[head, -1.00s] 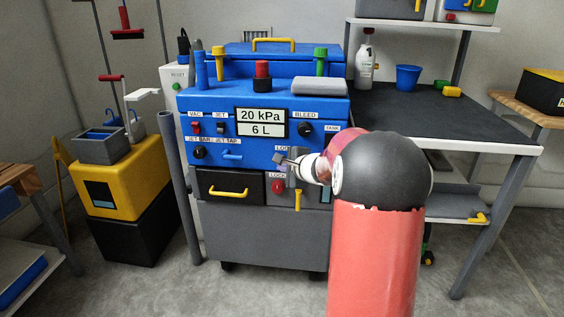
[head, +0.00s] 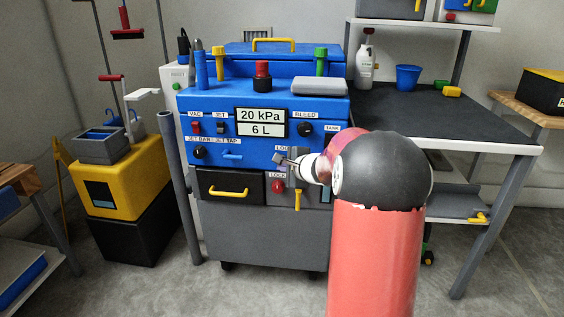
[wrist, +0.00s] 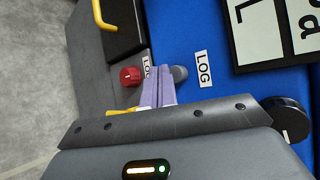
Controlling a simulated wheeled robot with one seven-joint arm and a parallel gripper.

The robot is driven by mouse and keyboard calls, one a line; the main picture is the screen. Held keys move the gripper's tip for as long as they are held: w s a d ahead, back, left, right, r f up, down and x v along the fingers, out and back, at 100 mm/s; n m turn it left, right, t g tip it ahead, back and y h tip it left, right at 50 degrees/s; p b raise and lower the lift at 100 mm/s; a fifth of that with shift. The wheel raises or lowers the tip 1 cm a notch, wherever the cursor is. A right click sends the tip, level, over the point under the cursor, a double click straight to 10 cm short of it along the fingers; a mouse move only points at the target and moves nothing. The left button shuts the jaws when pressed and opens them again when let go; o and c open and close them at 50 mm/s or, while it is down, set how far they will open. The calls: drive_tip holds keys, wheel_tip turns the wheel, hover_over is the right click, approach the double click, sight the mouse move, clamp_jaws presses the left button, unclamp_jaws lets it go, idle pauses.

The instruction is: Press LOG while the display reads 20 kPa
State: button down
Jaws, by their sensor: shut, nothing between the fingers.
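The display (head: 260,115) on the blue machine reads 20 kPa, with 6 L on the line below. The grey LOG button (wrist: 180,73) sits beside that label, close to my fingertips. My gripper (wrist: 160,70) is shut and empty, its fingers pointing at the panel. In the head view my gripper (head: 279,158) is just below the LOG label. I cannot tell whether the fingertips touch the button.
A red LOCK knob (head: 278,186) is below the LOG area and also shows in the wrist view (wrist: 131,76). The black BLEED knob (head: 305,129) is above right. A drawer with a yellow handle (head: 229,192) is at lower left.

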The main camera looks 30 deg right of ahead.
drive_tip(key=shift+w+d, duration=0.1)
drive_tip(key=shift+w, duration=0.05)
idle(0.4)
drive_tip(key=shift+w+d, duration=0.1)
drive_tip(key=shift+w, duration=0.1)
drive_tip(key=shift+w+d, duration=0.3)
drive_tip(key=shift+w, duration=0.1)
idle(0.8)
idle(0.4)
drive_tip(key=shift+s+a+b, duration=0.5)
drive_tip(key=shift+s+b, duration=0.3)
drive_tip(key=shift+b, duration=0.05)
drive_tip(key=s+a+b, duration=0.1)
drive_tip(key=s, duration=0.1)
drive_tip(key=s+a+b, duration=0.1)
drive_tip(key=s+b, duration=0.1)
drive_tip(key=shift+a, duration=0.4)
